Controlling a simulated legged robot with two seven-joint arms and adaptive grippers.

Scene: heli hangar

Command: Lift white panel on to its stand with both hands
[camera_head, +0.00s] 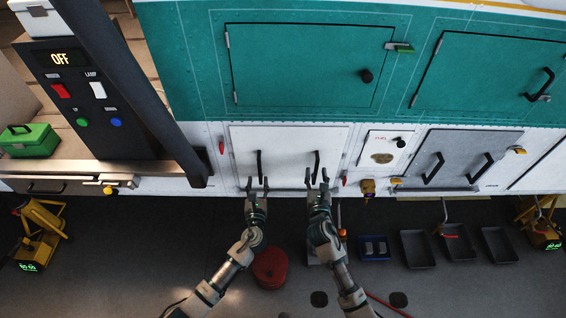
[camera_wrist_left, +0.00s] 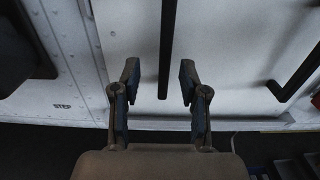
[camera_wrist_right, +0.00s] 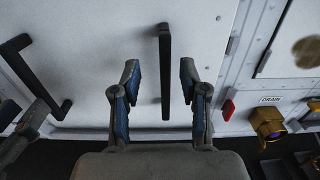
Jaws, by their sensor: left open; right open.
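The white panel (camera_head: 288,148) is on the lower side of the helicopter and has two black vertical handles. My left gripper (camera_head: 257,183) is open just below the left handle (camera_head: 259,163). In the left wrist view that handle (camera_wrist_left: 167,50) runs down between the open fingers (camera_wrist_left: 158,82). My right gripper (camera_head: 316,178) is open at the lower part of the right handle (camera_head: 316,165). In the right wrist view that handle (camera_wrist_right: 165,70) stands between the open fingers (camera_wrist_right: 160,82). I cannot tell contact with either handle. I cannot make out the stand for certain.
A control box reading OFF (camera_head: 62,60) and a dark slanted post (camera_head: 130,80) are at the left. A grey panel (camera_head: 458,160) is to the right. A red round container (camera_head: 270,268), a blue tray (camera_head: 374,248) and several dark trays (camera_head: 417,249) are on the floor.

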